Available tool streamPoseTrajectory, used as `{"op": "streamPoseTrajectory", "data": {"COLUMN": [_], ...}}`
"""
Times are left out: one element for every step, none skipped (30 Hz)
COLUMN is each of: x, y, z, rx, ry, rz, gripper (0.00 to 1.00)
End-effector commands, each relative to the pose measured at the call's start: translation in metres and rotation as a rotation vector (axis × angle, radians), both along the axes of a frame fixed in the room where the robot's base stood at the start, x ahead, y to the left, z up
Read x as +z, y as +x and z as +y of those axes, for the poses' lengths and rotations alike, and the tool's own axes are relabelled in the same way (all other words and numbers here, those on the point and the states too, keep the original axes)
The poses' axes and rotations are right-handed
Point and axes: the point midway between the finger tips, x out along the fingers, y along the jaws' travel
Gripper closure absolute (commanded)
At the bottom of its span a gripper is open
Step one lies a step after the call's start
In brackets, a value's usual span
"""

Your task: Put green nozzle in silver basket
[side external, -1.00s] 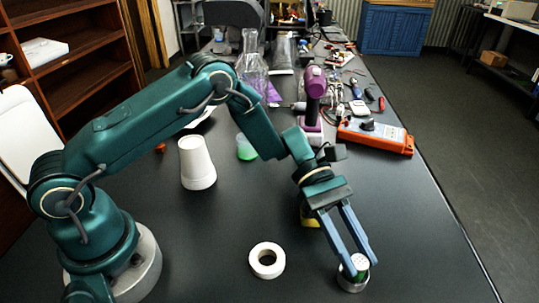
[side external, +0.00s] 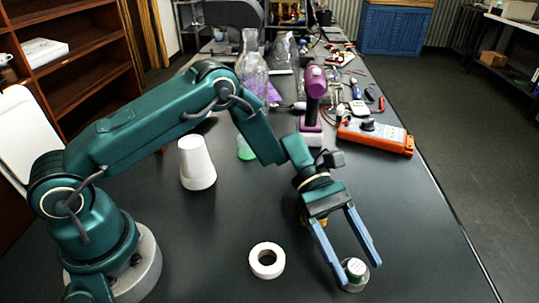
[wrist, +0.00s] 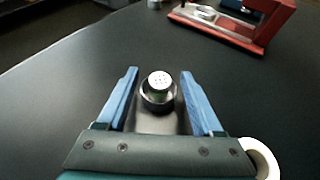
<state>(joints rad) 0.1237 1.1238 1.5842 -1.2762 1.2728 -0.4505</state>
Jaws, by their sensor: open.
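The green nozzle (side external: 356,267), with a white perforated top, sits upright in the small silver basket (side external: 354,286) near the front right of the table. In the wrist view the nozzle's white top (wrist: 160,81) shows inside the dark-looking basket (wrist: 159,101), and its green side is hardly visible. My gripper (side external: 357,264) is open, with its blue fingers spread on either side of the basket. In the wrist view the gripper (wrist: 160,75) has clear gaps between each finger and the nozzle.
A white ring (side external: 266,260) lies left of the basket. A white tapered cup (side external: 197,163) stands farther back. A purple tool (side external: 314,95) and an orange meter (side external: 375,137) are at the back right. The table's right edge is near the basket; table around it is clear.

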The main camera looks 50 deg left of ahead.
Motion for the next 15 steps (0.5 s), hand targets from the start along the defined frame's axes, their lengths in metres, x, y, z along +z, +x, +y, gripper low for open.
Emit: {"op": "streamPoseTrajectory", "data": {"x": [0.0, 0.0, 0.0, 0.0, 0.0, 0.0, 0.0, 0.0, 0.001, 0.003, 0.006, 0.01, 0.014, 0.019, 0.025], "y": [0.0, 0.0, 0.0, 0.0, 0.0, 0.0, 0.0, 0.0, 0.0, 0.0, 0.0, 0.001, 0.001, 0.001, 0.001], "z": [0.0, 0.0, 0.0, 0.0, 0.0, 0.0, 0.0, 0.0, 0.0, 0.0, 0.0, 0.0, 0.0, 0.0, 0.0], "rx": [0.0, 0.0, 0.0, 0.0, 0.0, 0.0, 0.0, 0.0, 0.0, 0.0, 0.0, -0.001, 0.0, 0.0, 0.001], "ry": [0.0, 0.0, 0.0, 0.0, 0.0, 0.0, 0.0, 0.0, 0.0, -0.001, -0.001, -0.001, 0.0, 0.0, -0.001], "rz": [0.0, 0.0, 0.0, 0.0, 0.0, 0.0, 0.0, 0.0, -0.001, -0.002, -0.003, -0.004, -0.005, -0.005, -0.006], "gripper": [0.32, 0.32, 0.32, 0.32, 0.32, 0.32, 0.32, 0.32, 0.32, 0.32, 0.32, 0.32, 0.32, 0.32, 0.32]}}
